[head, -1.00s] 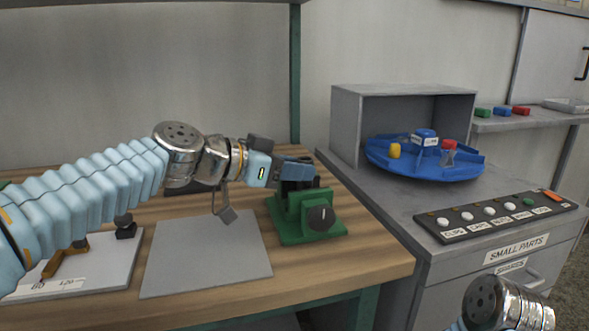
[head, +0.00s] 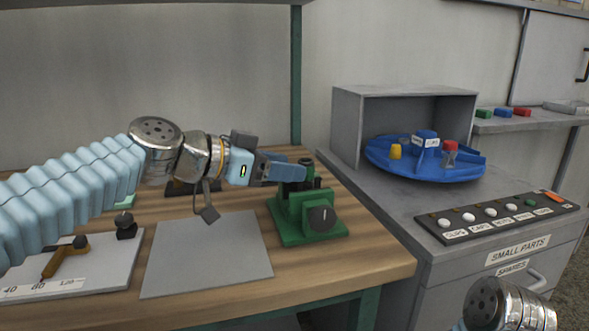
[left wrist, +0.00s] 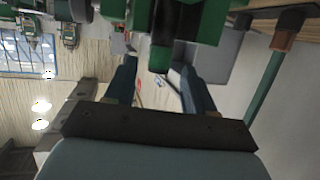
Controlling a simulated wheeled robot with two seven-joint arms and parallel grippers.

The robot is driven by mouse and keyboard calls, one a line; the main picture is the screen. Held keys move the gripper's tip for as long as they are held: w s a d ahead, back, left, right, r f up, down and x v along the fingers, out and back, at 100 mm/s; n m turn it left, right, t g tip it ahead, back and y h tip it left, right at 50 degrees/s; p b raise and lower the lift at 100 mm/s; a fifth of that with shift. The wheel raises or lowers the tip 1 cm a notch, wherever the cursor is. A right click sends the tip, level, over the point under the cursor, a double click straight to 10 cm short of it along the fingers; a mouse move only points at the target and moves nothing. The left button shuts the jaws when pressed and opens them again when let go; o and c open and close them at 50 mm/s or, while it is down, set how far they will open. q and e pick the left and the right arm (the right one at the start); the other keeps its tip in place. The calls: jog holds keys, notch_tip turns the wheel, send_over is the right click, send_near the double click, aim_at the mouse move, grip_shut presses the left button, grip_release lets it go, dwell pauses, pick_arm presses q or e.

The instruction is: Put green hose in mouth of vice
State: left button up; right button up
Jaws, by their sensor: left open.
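The green vice (head: 305,218) stands on the bench's right part, with a dark knob on its front. In the left wrist view, a green cylinder (left wrist: 161,55), which looks like the green hose, lies beyond and between my finger lines, by the dark and green vice parts. I cannot tell how deep it sits in the mouth. In the head view the fingers partly hide the vice's top; a dark upright piece (head: 308,168) shows there. My left gripper (head: 298,172) is open at the vice's upper left; its spread fingers show in the left wrist view (left wrist: 158,88). My right gripper is out of view.
A grey mat (head: 207,255) lies left of the vice, and a white board (head: 100,262) with a brown-handled tool lies further left. A grey cabinet (head: 400,215) with a blue turntable (head: 425,165) and a button strip (head: 500,216) stands at the right. A green post (head: 297,75) rises behind.

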pick_arm(q)
jog(key=v, duration=0.9)
jog(key=shift+o, duration=0.4)
dwell(1.6)
